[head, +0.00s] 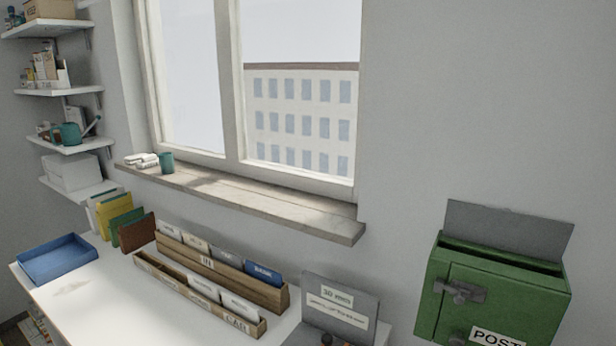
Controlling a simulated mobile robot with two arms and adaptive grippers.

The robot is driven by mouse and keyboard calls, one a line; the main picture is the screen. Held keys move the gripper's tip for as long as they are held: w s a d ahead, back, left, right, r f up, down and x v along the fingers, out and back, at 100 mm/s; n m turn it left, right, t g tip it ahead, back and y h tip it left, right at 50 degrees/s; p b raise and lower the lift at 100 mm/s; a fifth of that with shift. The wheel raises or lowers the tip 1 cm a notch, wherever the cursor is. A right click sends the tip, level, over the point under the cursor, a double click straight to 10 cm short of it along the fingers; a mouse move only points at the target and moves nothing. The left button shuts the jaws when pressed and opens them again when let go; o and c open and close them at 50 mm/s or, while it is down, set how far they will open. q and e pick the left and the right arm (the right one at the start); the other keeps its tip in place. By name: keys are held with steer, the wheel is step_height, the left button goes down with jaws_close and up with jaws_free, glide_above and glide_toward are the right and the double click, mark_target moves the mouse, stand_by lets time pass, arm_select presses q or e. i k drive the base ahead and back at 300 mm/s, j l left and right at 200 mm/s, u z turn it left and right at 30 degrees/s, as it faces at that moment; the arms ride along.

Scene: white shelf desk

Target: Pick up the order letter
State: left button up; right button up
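A wooden letter rack in two rows stands on the white desk (95,305). The back row (215,270) holds several upright cards or envelopes, among them a blue one (263,273) that seems to read "BANK". The front row (188,292) holds several pale envelopes (238,305) toward its right end, and its left part looks empty. The labels are mostly too small to read, so I cannot tell which piece, if any, is the order letter. Neither of my grippers is in view.
A blue tray (57,262) lies at the desk's left. Coloured folders (122,228) stand behind it. A grey labelled stand (338,302) is right of the rack. A green post box (495,290) hangs on the wall, its grey lid raised. The windowsill (255,203) overhangs behind.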

mark_target(210, 291)
steer(key=i+j, duration=0.1)
steer(key=j, duration=0.4)
steer(key=i+j, duration=0.1)
steer(key=j, duration=0.4)
steer(key=i+j, duration=0.1)
steer(key=j, duration=0.45)
steer(key=l+z, duration=0.05)
